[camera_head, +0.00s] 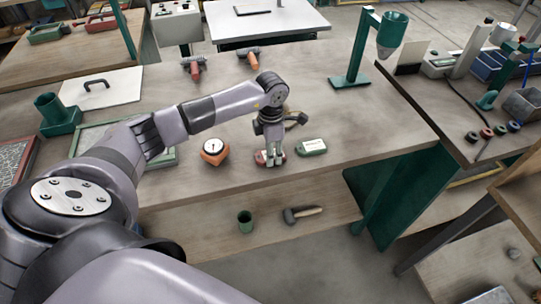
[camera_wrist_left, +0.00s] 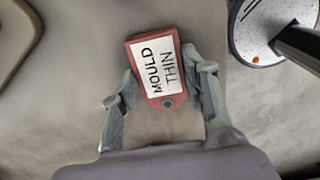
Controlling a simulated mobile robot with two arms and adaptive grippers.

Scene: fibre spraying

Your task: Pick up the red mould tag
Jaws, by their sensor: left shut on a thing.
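The red mould tag (camera_head: 262,158) is at the front part of the workbench, under my left gripper (camera_head: 271,157). In the left wrist view the red tag (camera_wrist_left: 155,72) has a white label reading "MOULD THIN" and a hole at its near end. My left gripper's fingers (camera_wrist_left: 160,88) are on either side of the tag and shut on it. I cannot tell whether the tag is clear of the bench top. My right gripper is not in view.
A green tag (camera_head: 312,146) lies just right of the gripper. A green stand (camera_head: 352,75) is at the back right.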

